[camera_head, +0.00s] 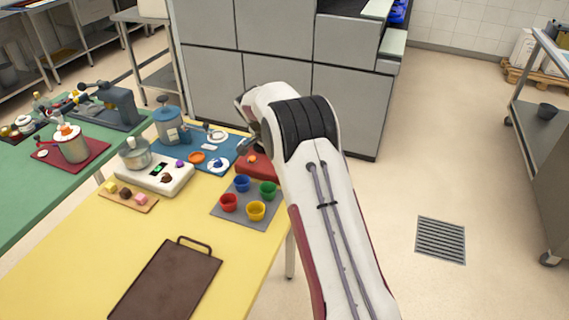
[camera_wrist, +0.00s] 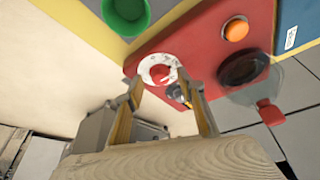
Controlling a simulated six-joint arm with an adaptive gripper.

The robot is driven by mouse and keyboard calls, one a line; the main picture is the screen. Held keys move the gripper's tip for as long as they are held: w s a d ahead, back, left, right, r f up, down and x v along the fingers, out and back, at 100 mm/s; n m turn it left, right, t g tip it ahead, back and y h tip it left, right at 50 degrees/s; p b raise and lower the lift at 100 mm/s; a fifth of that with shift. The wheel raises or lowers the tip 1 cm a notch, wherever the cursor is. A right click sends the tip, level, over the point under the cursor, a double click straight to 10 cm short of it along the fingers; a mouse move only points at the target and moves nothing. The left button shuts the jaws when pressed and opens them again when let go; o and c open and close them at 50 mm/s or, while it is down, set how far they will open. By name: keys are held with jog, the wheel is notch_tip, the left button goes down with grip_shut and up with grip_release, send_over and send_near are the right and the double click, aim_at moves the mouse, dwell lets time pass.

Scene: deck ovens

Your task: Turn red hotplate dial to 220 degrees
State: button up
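The red hotplate (camera_wrist: 195,45) shows in the wrist view, with a dark round heating plate (camera_wrist: 243,68) at its right. Its dial is a red knob (camera_wrist: 160,74) on a white marked ring; the marks are too small to read. My gripper (camera_wrist: 166,84) is open, its two fingers on either side of the dial in the picture. I cannot tell whether a finger touches the knob. A small grey part (camera_wrist: 178,92) sits beside the dial. In the head view the hotplate (camera_head: 262,170) is mostly hidden behind my arm.
An orange round piece (camera_wrist: 237,29) sits on the hotplate, and clear glassware with a red part (camera_wrist: 270,112) is beside it. A green cup (camera_wrist: 126,12) is close by. Several coloured cups stand on a grey mat (camera_head: 232,208). A brown tray (camera_head: 165,285) lies nearer.

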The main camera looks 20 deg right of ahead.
jog(key=s+a, duration=0.1)
jog(key=a, duration=0.2)
jog(key=s+a, duration=0.1)
jog(key=a, duration=0.3)
jog(key=s+a, duration=0.2)
jog(key=a, duration=0.2)
jog(key=shift+a+r, duration=0.15)
jog(key=shift+a, duration=0.1)
jog(key=s+d+r+n+y, duration=0.1)
jog(key=d+r+n+y, duration=0.1)
jog(key=d, duration=0.6)
jog(key=s+d+r+n+y, duration=0.1)
jog(key=d+r+n+y, duration=0.1)
jog(key=d, duration=0.6)
jog(key=shift+w+a+r+n+t+y, duration=0.25)
jog(key=shift+w+a+r+n+t, duration=0.2)
jog(key=shift+n, duration=1.8)
jog(key=shift+w+a+r+n+t+y, duration=0.3)
jog(key=shift+w+n+t, duration=0.2)
jog(key=shift+n, duration=1.8)
jog(key=shift+w+a+r+n+t+y, duration=0.25)
jog(key=shift+w+a+r+n+t, duration=0.2)
jog(key=shift+n, duration=1.8)
jog(key=shift+w+f, duration=0.1)
jog(key=shift+f, duration=0.1)
jog(key=shift+x, duration=3.75)
